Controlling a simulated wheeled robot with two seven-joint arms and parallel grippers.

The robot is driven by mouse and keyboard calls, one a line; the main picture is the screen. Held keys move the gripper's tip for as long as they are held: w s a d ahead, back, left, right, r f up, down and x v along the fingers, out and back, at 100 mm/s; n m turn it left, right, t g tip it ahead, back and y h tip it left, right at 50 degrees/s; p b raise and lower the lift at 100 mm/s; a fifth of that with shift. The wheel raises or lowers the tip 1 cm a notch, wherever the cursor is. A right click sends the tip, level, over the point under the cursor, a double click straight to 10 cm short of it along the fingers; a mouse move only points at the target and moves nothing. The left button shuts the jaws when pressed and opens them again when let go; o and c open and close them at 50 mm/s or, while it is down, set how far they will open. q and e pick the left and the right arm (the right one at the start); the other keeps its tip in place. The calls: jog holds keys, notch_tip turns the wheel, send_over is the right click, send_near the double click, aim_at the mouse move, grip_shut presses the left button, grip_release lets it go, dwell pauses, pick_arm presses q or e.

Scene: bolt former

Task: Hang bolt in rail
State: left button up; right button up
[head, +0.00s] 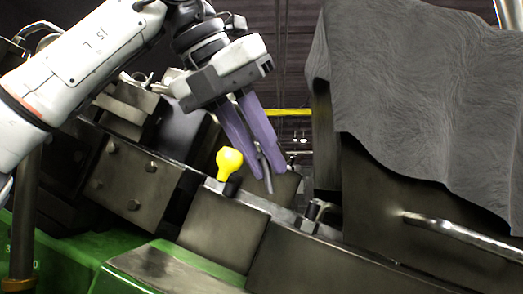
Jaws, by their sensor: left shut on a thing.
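My left gripper (268,174) comes in from the upper left with its two purple fingers pointing down. It is shut on a thin grey bolt (266,177), which shows between the fingertips and reaches a little below them. The bolt's upper part is partly hidden by the fingers. The sloping metal rail (284,214) runs down to the right just below the fingertips. I cannot tell whether the bolt touches the rail or is in it. My right gripper is not in view.
A yellow knob (229,161) stands just left of the fingertips. A grey cloth (420,90) covers a large machine part on the right. A metal clamp (319,213) and a bar handle (460,237) lie lower right. A bolted dark block (130,180) stands left. Green machine body (165,268) is below.

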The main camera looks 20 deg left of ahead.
pick_arm(q)
jog(key=shift+f, duration=0.3)
jog(key=shift+f, duration=0.1)
dwell(0.8)
jog(key=shift+d+f+b, duration=0.2)
jog(key=shift+f+b, duration=0.55)
jog(key=shift+f, duration=0.2)
dwell(0.8)
jog(key=o, duration=0.9)
jog(key=shift+d, duration=0.25)
